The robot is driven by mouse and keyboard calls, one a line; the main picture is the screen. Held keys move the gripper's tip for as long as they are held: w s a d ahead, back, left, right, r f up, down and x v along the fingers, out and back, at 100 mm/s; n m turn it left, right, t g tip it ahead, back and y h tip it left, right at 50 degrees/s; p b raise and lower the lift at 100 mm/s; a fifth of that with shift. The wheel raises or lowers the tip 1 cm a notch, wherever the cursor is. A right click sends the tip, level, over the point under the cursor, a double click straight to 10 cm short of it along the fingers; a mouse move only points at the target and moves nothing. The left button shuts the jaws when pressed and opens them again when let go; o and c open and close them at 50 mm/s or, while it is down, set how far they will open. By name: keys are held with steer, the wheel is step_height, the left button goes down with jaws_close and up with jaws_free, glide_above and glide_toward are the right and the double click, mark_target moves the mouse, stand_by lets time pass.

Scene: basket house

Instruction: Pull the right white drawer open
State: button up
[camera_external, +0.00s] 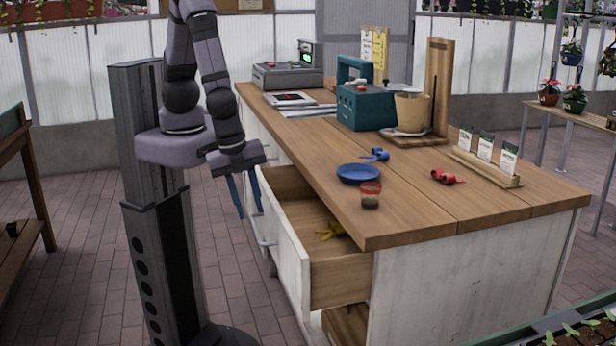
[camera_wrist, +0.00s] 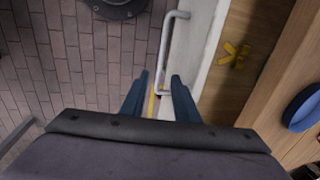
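The right white drawer (camera_external: 283,252) stands pulled out from the wooden-topped counter, with its wooden inside showing. A yellow object (camera_external: 330,231) lies in it, and it also shows in the wrist view (camera_wrist: 233,54). The drawer's grey bar handle (camera_wrist: 166,50) is on its white front. My gripper (camera_external: 240,197) points down beside the outer side of the drawer front. In the wrist view my gripper (camera_wrist: 159,85) has its blue fingers apart, with the near end of the handle between them. Whether the fingers touch the handle cannot be told.
On the counter top (camera_external: 480,210) are a blue plate (camera_external: 358,173), a small red-rimmed cup (camera_external: 371,196), blue and red items, a teal box (camera_external: 365,107) and a seed-packet stand (camera_external: 484,165). Below the open drawer is another wooden compartment (camera_external: 345,325). Brick floor lies free to the left.

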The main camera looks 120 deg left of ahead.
mark_target(256, 232)
steer(key=shift+w+a+f+b, duration=0.1)
steer(key=shift+a+f+b, duration=0.1)
steer(key=shift+f, duration=0.7)
steer(key=shift+w+a+f+b, duration=0.1)
steer(key=shift+w+f+b, duration=0.1)
steer(key=shift+f, duration=0.75)
steer(key=shift+w+a+f+b, duration=0.1)
steer(key=shift+f+b, duration=0.1)
steer(key=shift+f, duration=0.7)
steer(key=shift+c, duration=0.7)
jaws_close()
